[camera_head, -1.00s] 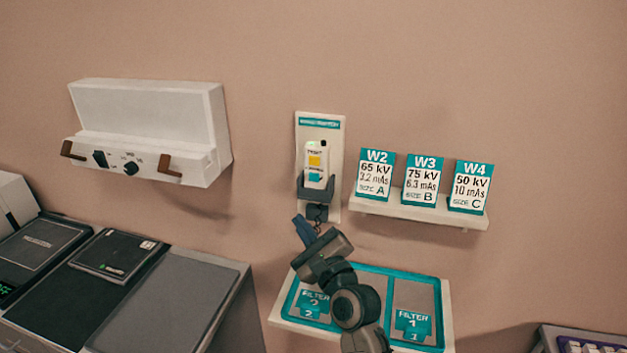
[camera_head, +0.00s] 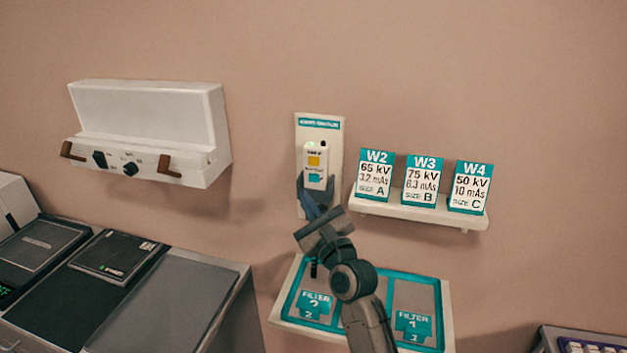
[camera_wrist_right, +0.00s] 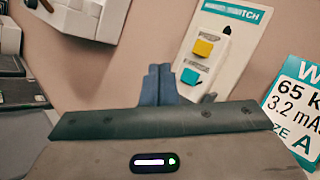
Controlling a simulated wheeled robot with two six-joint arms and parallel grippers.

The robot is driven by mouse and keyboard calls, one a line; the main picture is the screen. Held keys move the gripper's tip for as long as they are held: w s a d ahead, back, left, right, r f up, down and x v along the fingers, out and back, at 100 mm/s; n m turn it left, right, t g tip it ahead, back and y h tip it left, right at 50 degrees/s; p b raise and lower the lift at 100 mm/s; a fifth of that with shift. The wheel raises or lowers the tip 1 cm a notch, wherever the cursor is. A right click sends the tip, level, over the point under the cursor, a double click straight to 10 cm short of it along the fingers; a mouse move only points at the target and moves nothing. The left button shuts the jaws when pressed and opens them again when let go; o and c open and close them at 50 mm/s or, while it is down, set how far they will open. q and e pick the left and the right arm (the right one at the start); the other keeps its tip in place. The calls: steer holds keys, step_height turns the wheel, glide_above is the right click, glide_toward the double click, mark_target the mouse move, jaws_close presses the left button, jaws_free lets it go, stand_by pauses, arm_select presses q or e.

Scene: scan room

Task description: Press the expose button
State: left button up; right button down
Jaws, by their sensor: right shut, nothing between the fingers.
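A white hand switch (camera_head: 314,152) sits in a dark cradle on a pale wall plate (camera_head: 335,135). It carries a yellow button (camera_head: 314,161) and a teal button (camera_head: 315,178) below it; their labels are too small to read, so I cannot tell which is expose. The right wrist view also shows the yellow button (camera_wrist_right: 202,48) and teal button (camera_wrist_right: 190,76). My right gripper (camera_head: 309,200) is shut and empty, just below the teal button. In the right wrist view its fingertips (camera_wrist_right: 160,70) are left of that button; contact cannot be told. My left gripper is out of view.
A shelf (camera_head: 400,210) with cards W2, W3 and W4 stands close on the right. A filter tray (camera_head: 275,312) is below. A white wall box (camera_head: 150,110) with brown handles is at left. Open wall lies between the box and the switch.

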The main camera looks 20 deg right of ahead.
mark_target(314, 178)
steer(key=shift+w+d, duration=0.65)
steer(key=shift+w, duration=0.3)
steer(key=shift+w+d, duration=0.65)
steer(key=shift+w, duration=0.3)
steer(key=shift+w, duration=0.15)
stand_by(0.5)
steer(key=shift+w+d+p, duration=0.2)
steer(key=shift+d+p, duration=0.05)
steer(key=shift+p, duration=0.15)
steer(key=shift+w+d, duration=0.2)
steer(key=shift+w, duration=0.2)
stand_by(0.6)
steer(key=shift+s, duration=0.15)
steer(key=shift+s+a+p, duration=0.5)
steer(key=shift+s+p, duration=0.05)
steer(key=shift+s, duration=0.05)
steer(key=shift+s, duration=0.1)
